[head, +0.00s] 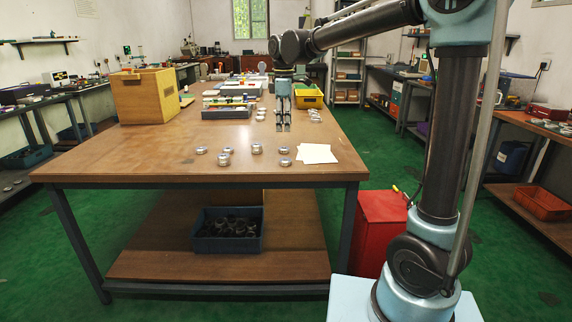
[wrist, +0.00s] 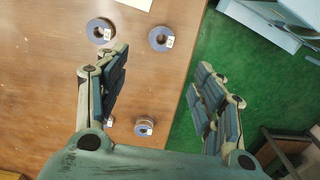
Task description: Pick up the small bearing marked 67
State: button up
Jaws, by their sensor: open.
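Several small silver bearings lie on the wooden table in the head view, among them one at front left (head: 223,159), one in the middle (head: 257,149) and one near the papers (head: 285,161). In the wrist view, one tagged ring (wrist: 100,30) is at upper left, another (wrist: 161,38) at top centre, and a seemingly stacked one (wrist: 144,126) lower between the fingers. The white tags are too small to read, so I cannot tell which is marked 67. My gripper (head: 283,126) is open and empty above the table; its spread fingers (wrist: 162,65) also show in the wrist view.
White papers (head: 317,153) lie at the table's (head: 120,165) front right. A wooden box (head: 143,97), grey trays and a yellow bin (head: 309,97) stand farther back. A blue crate (head: 228,243) sits on the lower shelf and a red bin (head: 381,232) beside the table.

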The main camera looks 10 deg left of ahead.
aim_at(285, 160)
jog(key=f, duration=1.3)
jog(key=shift+d+f, duration=0.2)
jog(key=shift+d, duration=0.05)
jog(key=c, duration=1.2)
